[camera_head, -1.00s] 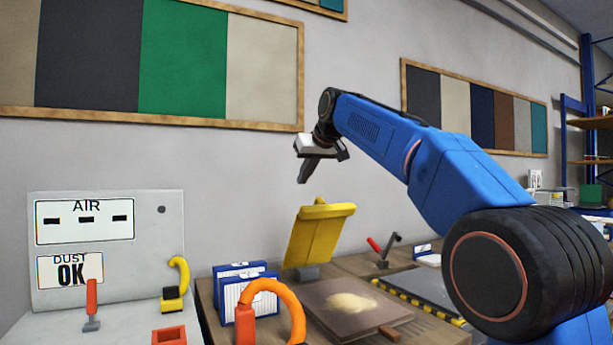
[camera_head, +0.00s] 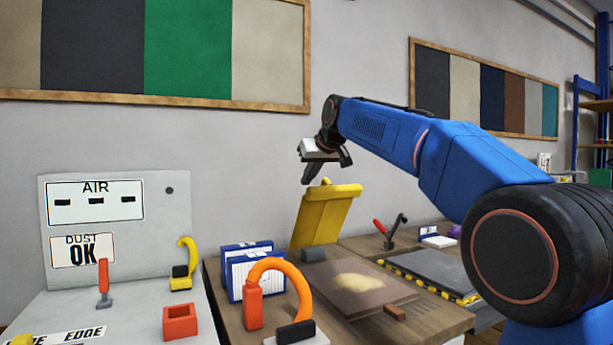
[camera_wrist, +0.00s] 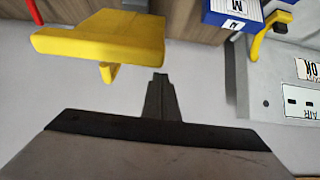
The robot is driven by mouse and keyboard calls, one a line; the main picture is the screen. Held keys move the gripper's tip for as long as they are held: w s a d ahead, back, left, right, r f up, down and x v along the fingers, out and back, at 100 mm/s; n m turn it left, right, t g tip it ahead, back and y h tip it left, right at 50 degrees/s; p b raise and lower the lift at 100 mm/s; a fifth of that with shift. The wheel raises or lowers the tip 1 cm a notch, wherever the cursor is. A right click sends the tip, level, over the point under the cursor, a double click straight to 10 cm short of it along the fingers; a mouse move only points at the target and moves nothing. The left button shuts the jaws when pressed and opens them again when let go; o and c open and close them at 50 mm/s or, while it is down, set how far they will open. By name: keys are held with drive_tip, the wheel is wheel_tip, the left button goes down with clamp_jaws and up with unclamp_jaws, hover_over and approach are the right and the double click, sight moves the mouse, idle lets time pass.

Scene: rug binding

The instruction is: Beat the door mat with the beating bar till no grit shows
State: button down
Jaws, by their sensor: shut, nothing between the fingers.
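The door mat (camera_head: 350,304) is a flat brown-grey sheet on the wooden bench in the head view. A pale heap of grit (camera_head: 358,282) lies on its middle. A yellow panel (camera_head: 322,218) stands tilted up at the mat's back edge on a grey block; it looks like the beating bar. It also shows at the upper left in the wrist view (camera_wrist: 100,38), with a small yellow tab. My gripper (camera_head: 309,174) is shut and empty, pointing down above the yellow panel and apart from it. Its closed fingers (camera_wrist: 158,82) show in the wrist view.
An orange arched handle (camera_head: 278,268) and blue-and-white boxes (camera_head: 243,280) stand left of the mat. A red-handled lever (camera_head: 388,234) and a dark plate with striped edging (camera_head: 425,272) are to the right. A grey panel reading DUST OK (camera_head: 105,225) stands at left.

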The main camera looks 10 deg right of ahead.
idle(0.4)
drive_tip(key=shift+s+d+f, duration=0.2)
drive_tip(key=shift+s+f, duration=0.15)
drive_tip(key=shift+s, duration=0.25)
drive_tip(key=s+d+f+t, duration=0.1)
drive_tip(key=s+f, duration=0.3)
drive_tip(key=f, duration=0.3)
drive_tip(key=s+d+f+t, duration=0.1)
drive_tip(key=s+d+f, duration=0.1)
drive_tip(key=s+f, duration=0.3)
drive_tip(key=s+d+f+y, duration=0.1)
drive_tip(key=s+f, duration=0.4)
drive_tip(key=f, duration=0.3)
drive_tip(key=shift+d+f+t, duration=0.3)
drive_tip(key=shift+t, duration=0.1)
drive_tip(key=shift+s+f, duration=0.15)
drive_tip(key=shift+f, duration=1.25)
